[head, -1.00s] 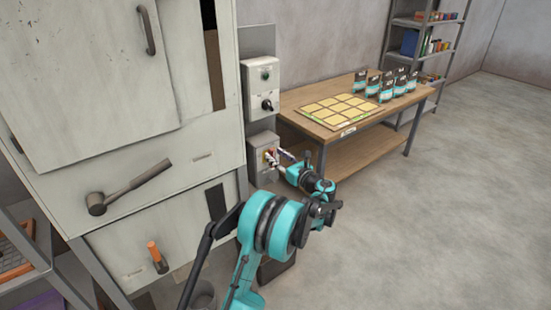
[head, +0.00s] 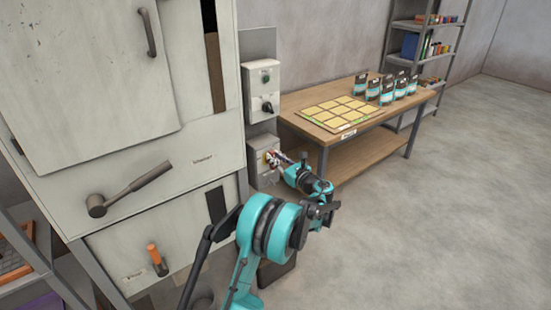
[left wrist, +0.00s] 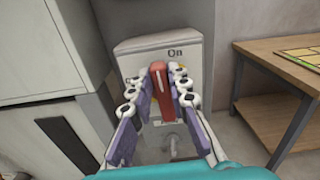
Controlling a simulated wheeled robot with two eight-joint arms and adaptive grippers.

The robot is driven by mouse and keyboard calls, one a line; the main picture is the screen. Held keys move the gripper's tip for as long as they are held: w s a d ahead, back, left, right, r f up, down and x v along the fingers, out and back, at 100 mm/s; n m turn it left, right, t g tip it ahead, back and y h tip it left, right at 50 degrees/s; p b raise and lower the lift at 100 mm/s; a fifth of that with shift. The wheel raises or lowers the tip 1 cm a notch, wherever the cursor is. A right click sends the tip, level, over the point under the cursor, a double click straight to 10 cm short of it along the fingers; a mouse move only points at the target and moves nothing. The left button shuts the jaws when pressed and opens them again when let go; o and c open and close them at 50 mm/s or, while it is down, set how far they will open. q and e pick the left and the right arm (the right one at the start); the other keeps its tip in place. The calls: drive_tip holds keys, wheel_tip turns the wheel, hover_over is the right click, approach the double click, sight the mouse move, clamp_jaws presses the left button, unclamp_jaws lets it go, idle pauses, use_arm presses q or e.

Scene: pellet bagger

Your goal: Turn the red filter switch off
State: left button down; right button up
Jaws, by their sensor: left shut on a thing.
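The red filter switch (left wrist: 158,78) is a red handle on the front of a grey box (left wrist: 190,52) with the word "On" at its top. In the head view the same lower box (head: 262,148) hangs on the panel beside the big cabinet. My left gripper (head: 274,158) is at the front of this box. In the left wrist view its two fingers (left wrist: 159,90) are shut on the red handle, one on each side. The handle stands about upright, its top toward "On". The label at the left is partly hidden by a finger. My right gripper is not in view.
An upper box (head: 262,90) with a black knob hangs above the switch box. A wooden table (head: 335,140) with a yellow-squared board (head: 340,112) and several bags stands to the right. The cabinet (head: 150,210) is close on the left. Open floor lies at right.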

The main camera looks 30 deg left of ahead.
use_arm(q)
drive_tip(key=n, duration=0.3)
drive_tip(key=s+n, duration=0.1)
drive_tip(key=n, duration=0.2)
drive_tip(key=f+n, duration=0.1)
drive_tip(key=n, duration=0.2)
drive_tip(key=shift+s+a, duration=0.35)
drive_tip(key=shift+a, duration=0.05)
drive_tip(key=n, duration=0.2)
drive_tip(key=n+b, duration=0.1)
drive_tip(key=n, duration=0.1)
drive_tip(key=shift+s+a+f+n, duration=0.1)
drive_tip(key=shift+s+f+n, duration=0.1)
drive_tip(key=shift+f+n, duration=0.35)
drive_tip(key=shift+n, duration=0.7)
drive_tip(key=shift+f+n, duration=0.15)
drive_tip(key=shift+n, duration=0.7)
drive_tip(key=c, duration=1.4)
unclamp_jaws()
drive_tip(key=shift+f, duration=0.1)
drive_tip(key=shift+c, duration=0.2)
